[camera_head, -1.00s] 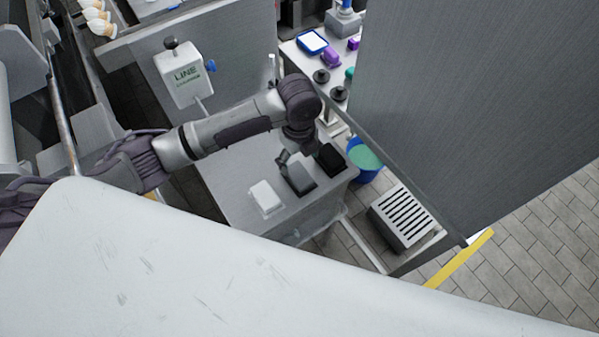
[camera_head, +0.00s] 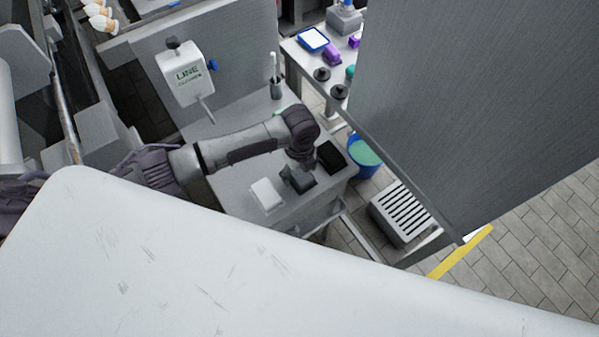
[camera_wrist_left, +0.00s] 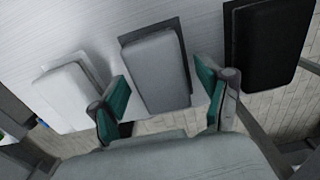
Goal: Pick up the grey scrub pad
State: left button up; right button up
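The grey scrub pad (camera_wrist_left: 157,72) lies on a light grey counter (camera_head: 235,194), between a white pad and a black pad. In the left wrist view it sits between the two green-lined fingers of my left gripper (camera_wrist_left: 165,100), which is open, with a visible gap on each side of the pad. In the head view my left gripper (camera_head: 290,178) is over the grey pad (camera_head: 301,184) and hides part of it. My right gripper is not in view.
The white pad (camera_head: 266,194) and the black pad (camera_head: 331,157) flank the grey one closely. A blue bucket (camera_head: 364,170) stands beyond the counter's right end. A large grey panel (camera_head: 470,100) rises at the right. A cup with a tool (camera_head: 276,88) stands at the back.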

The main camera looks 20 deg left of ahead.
pick_arm(q)
jog(key=c, duration=0.7)
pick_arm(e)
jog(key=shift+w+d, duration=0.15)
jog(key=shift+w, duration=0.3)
pick_arm(q)
jog(key=shift+r, duration=0.1)
jog(key=shift+r, duration=0.25)
jog(key=r, duration=0.1)
jog(key=r+b, duration=0.1)
jog(key=r, duration=0.1)
jog(key=shift+w+a+r, duration=0.1)
jog(key=shift+w+r, duration=0.1)
jog(key=shift+r, duration=0.05)
jog(key=w+a+r+b, duration=0.1)
jog(key=w+a+r, duration=0.1)
jog(key=w, duration=0.1)
jog(key=w+a+r+b, duration=0.1)
jog(key=w+a+r, duration=0.1)
jog(key=w, duration=0.1)
jog(key=w+a+r+b, duration=0.2)
jog(key=w+r, duration=0.1)
jog(key=shift+a, duration=0.4)
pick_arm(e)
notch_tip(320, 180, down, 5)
